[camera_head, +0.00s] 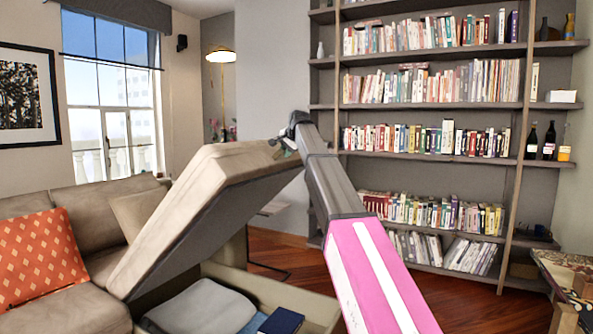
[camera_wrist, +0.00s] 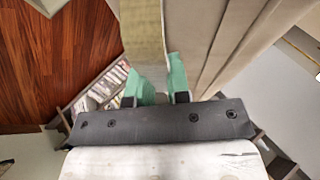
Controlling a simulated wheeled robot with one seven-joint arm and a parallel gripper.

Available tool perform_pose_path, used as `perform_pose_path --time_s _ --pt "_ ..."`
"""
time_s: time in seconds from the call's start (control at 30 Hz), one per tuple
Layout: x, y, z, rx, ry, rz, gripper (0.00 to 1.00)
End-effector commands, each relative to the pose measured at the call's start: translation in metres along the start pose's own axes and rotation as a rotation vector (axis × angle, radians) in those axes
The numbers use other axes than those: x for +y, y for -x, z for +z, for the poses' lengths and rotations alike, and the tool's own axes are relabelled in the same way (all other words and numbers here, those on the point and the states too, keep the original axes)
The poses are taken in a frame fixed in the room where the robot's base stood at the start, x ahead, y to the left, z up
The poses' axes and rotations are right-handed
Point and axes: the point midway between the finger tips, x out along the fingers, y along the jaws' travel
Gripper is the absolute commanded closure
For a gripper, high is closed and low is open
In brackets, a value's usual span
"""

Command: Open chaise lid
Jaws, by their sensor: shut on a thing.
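The chaise lid (camera_head: 205,195) is a beige cushioned panel, raised and steeply tilted, its right end highest. Below it the chaise's storage box (camera_head: 313,303) stands open, with a folded grey-blue blanket (camera_head: 200,306) and a dark blue book-like item (camera_head: 281,321) inside. My gripper (camera_head: 284,148) is at the raised end of the lid. In the wrist view my gripper (camera_wrist: 164,84) has green fingers shut on a tan strap-like piece (camera_wrist: 141,30) at the lid's edge. The lid's cushion (camera_wrist: 235,40) fills the upper right there. The exact grip contact is partly hidden.
The sofa with an orange patterned pillow (camera_head: 40,260) is at left. A tall bookshelf (camera_head: 430,106) stands behind my arm at right. A floor lamp (camera_head: 221,56) is at the back. Bare wooden floor (camera_head: 480,306) lies right of the box. A patterned piece of furniture (camera_head: 566,275) is at far right.

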Motion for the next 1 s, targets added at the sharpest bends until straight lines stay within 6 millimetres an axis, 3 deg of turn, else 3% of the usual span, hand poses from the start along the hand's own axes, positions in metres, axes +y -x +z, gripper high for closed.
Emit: perform_pose_path --time_s 0.03,0.1,0.4,0.6,1.0 --pt "-0.019 0.002 -0.004 -0.002 0.000 -0.002 1.00" --pt "-0.037 0.006 -0.006 -0.002 0.001 -0.002 1.00" --pt "-0.091 0.018 -0.009 -0.002 0.000 -0.001 1.00" --pt "-0.104 0.020 -0.009 -0.002 -0.001 0.000 1.00" --pt "-0.106 0.021 -0.009 -0.002 -0.002 0.000 1.00"
